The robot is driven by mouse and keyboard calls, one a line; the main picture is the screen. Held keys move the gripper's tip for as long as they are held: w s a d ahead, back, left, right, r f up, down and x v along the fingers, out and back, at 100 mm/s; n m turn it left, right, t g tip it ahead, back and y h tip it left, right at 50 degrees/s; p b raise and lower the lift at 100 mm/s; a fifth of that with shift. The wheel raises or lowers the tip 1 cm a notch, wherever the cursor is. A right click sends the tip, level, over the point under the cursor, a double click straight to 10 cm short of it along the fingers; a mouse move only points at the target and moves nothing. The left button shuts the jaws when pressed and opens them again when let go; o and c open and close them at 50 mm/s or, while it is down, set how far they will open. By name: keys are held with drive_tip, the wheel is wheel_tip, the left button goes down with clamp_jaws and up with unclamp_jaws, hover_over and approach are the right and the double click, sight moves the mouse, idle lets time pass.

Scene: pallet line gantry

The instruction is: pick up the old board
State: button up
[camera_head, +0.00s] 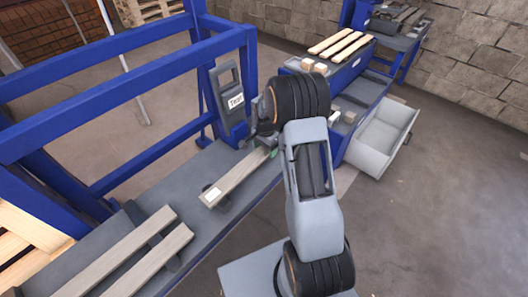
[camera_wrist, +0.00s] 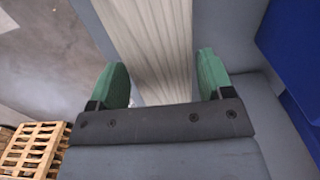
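A worn grey-brown board (camera_head: 238,178) with a white label at its near end lies on the grey bench (camera_head: 205,160), over a dark support. I cannot tell for sure that it is the old board. My gripper (camera_head: 262,150) is at its far end, partly hidden by my arm. In the wrist view, the green fingertips of my gripper (camera_wrist: 164,78) are spread apart on both sides of the pale grained board (camera_wrist: 160,45). A narrow gap shows by the right finger; contact at the left finger is unclear.
Two more boards (camera_head: 152,253) lie on the bench at lower left. Behind are a blue cabinet with light boards (camera_head: 345,45) and an open grey drawer (camera_head: 380,140). Floor at right is clear.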

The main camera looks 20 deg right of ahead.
drive_tip(key=c, duration=0.9)
drive_tip(key=shift+o, duration=0.2)
